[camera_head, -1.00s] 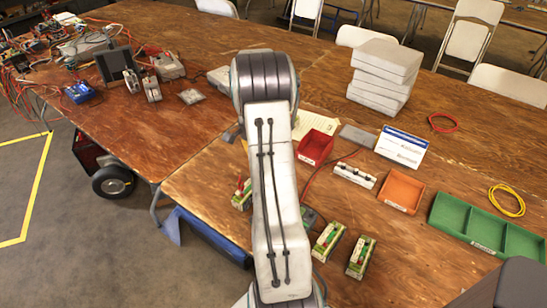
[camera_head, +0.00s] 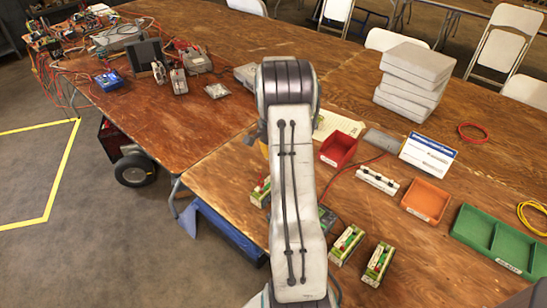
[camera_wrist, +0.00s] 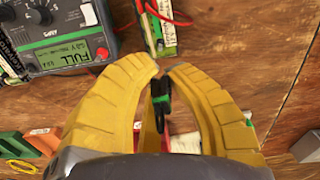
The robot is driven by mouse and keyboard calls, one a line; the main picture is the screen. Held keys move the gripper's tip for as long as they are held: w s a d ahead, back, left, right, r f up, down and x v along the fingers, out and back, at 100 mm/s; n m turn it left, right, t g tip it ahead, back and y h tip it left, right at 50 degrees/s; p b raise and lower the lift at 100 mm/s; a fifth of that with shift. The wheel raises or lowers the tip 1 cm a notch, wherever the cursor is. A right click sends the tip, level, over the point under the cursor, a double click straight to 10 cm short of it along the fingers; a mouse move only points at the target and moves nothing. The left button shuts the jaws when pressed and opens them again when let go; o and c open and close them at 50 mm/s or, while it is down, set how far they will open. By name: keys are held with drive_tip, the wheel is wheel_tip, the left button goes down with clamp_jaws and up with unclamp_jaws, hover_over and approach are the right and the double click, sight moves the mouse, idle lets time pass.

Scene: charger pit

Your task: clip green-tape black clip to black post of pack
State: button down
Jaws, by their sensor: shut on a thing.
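My gripper (camera_wrist: 162,72) has its yellow fingers closed on a small black clip with a green band (camera_wrist: 160,88), in the middle of the wrist view. Just beyond the fingertips stands a pack (camera_wrist: 168,38) with a dark post area at its top; the fingers partly hide it. I cannot tell whether the clip touches the pack. In the head view my arm hides the gripper and clip. Packs with green tops show left of my arm (camera_head: 261,192) and right of it (camera_head: 347,244), with another farther right (camera_head: 378,264).
A charger (camera_wrist: 62,38) reading FULL lies beside the pack in the wrist view. A red bin (camera_head: 338,149), an orange bin (camera_head: 425,199), a green tray (camera_head: 485,225) and a white strip with black knobs (camera_head: 377,181) stand to the right. Bare wood lies around the right-hand packs.

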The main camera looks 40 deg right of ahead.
drive_tip(key=shift+r, duration=0.15)
drive_tip(key=shift+s+a+r, duration=0.15)
drive_tip(key=m, duration=0.4)
drive_tip(key=shift+f, duration=0.3)
drive_tip(key=m, duration=0.5)
drive_tip(key=shift+f, duration=0.1)
drive_tip(key=shift+f, duration=0.1)
drive_tip(key=shift+f+b, duration=2.4)
drive_tip(key=shift+f, duration=0.95)
drive_tip(key=shift+w+f, duration=0.2)
drive_tip(key=shift+f, duration=0.05)
drive_tip(key=c, duration=1.2)
unclamp_jaws()
